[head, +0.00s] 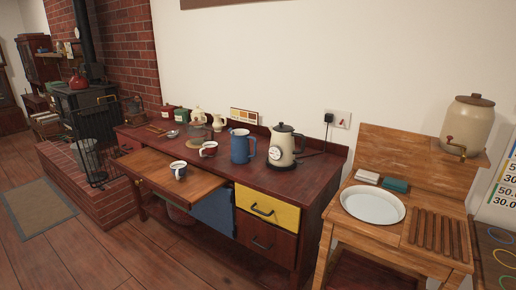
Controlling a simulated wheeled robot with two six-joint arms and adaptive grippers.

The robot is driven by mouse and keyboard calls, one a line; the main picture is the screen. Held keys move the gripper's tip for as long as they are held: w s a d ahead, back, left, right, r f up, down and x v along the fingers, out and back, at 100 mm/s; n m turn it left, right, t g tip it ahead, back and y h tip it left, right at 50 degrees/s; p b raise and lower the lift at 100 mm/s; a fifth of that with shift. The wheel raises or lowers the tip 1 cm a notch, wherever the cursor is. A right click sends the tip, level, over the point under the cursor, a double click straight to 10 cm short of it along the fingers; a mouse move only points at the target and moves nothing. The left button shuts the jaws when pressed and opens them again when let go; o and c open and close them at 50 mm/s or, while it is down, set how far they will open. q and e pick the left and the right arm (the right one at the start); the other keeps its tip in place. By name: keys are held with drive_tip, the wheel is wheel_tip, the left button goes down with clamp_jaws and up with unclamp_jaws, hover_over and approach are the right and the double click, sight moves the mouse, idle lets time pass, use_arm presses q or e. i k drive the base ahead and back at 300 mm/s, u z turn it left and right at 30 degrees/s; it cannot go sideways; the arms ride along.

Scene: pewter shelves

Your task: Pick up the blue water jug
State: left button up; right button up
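The blue water jug (240,147) stands upright on the dark red wooden sideboard (290,181), near its middle. Its handle is on the right side and its spout points left. It stands just left of a cream kettle with a black lid and handle (284,147). Neither of my grippers is in view.
A white and red mug (208,149) stands left of the jug. A wooden washstand with a white basin (373,205) is at right. Floor at front left is clear.

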sight(240, 148)
drive_tip(key=z, duration=0.85)
drive_tip(key=i, duration=1.35)
drive_tip(key=u, duration=0.3)
